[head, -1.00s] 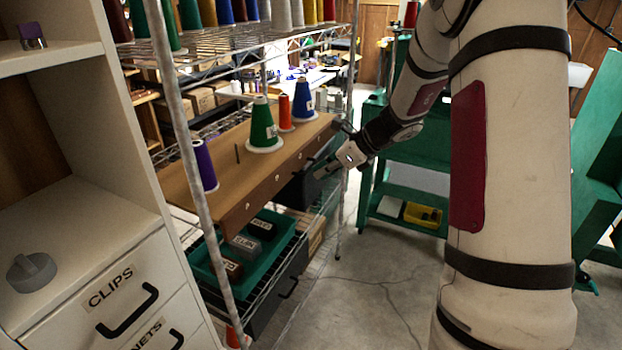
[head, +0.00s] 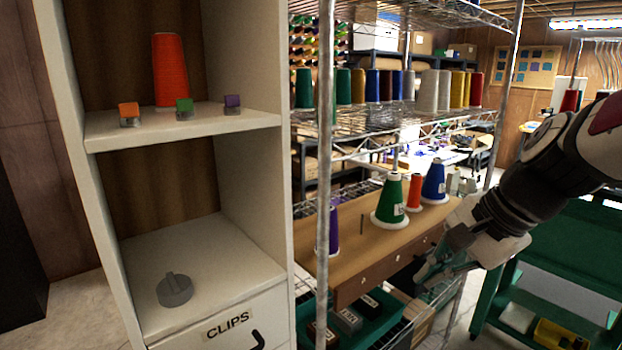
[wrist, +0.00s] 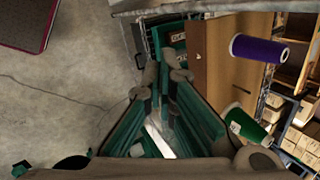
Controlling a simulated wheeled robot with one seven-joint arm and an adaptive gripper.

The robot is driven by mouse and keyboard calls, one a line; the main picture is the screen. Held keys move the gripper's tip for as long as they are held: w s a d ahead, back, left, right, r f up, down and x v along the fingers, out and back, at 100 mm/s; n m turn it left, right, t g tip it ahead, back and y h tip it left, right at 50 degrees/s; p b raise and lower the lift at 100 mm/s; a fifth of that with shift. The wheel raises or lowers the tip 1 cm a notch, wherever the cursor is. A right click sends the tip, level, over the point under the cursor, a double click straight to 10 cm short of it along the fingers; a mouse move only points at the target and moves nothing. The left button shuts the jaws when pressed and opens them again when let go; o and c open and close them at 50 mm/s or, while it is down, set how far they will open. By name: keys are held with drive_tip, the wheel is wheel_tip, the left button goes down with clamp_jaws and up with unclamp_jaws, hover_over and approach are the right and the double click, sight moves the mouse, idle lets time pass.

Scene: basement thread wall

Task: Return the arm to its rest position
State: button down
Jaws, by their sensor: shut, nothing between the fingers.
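My gripper (head: 432,277) is at the lower right of the head view, in front of the right part of the wooden spool board and beside the wire shelf. It is shut and empty. My arm runs from the gripper up to the right edge of the head view.
The wooden board (head: 375,249) carries purple, green (head: 391,200), orange and blue spools close to my gripper. A teal bin (head: 379,325) sits below it. A green cart (head: 560,245) stands at right. A white cabinet (head: 215,255) stands at left.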

drive_tip(key=s+r+n+t+h, duration=0.1)
drive_tip(key=s+n+h, duration=0.2)
drive_tip(key=s+n, duration=0.9)
drive_tip(key=shift+s+d+r+h, duration=0.3)
drive_tip(key=shift+s+h, duration=0.1)
drive_tip(key=shift+s, duration=1.1)
